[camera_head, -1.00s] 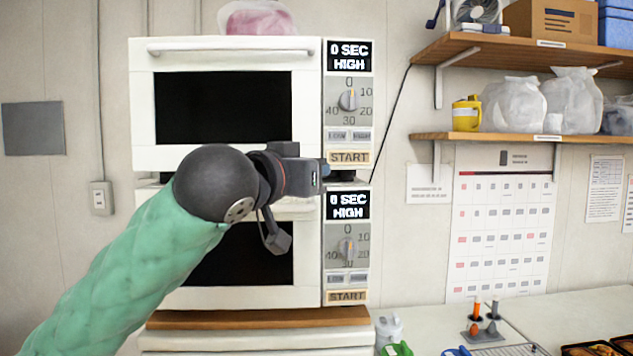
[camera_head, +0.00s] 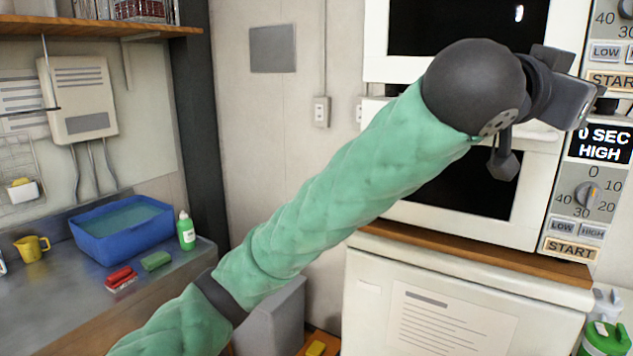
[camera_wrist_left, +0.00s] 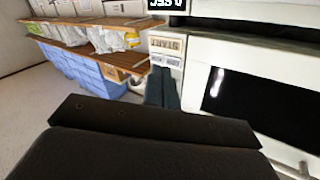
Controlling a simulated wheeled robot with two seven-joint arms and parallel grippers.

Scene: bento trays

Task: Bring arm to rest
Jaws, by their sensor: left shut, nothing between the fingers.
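My left arm (camera_head: 345,185) in its green sleeve reaches up from the lower left of the head view to the two stacked white microwaves. My left gripper (camera_head: 602,104) is at the right edge of the arm's dark wrist, in front of the microwaves near the upper START button. Its fingers are mostly hidden behind the wrist in the head view. In the left wrist view the gripper (camera_wrist_left: 162,88) shows two dark fingers together, with nothing between them. The upper microwave (camera_head: 380,68) and lower microwave (camera_head: 470,236) have closed doors. My right gripper is not in view.
A white cabinet (camera_head: 370,310) stands under the microwaves. At left, a metal counter (camera_head: 60,300) holds a blue basin (camera_head: 120,248), a yellow jug (camera_head: 32,248) and a green bottle (camera_head: 186,234). The wrist view shows shelves (camera_wrist_left: 105,58) with bags.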

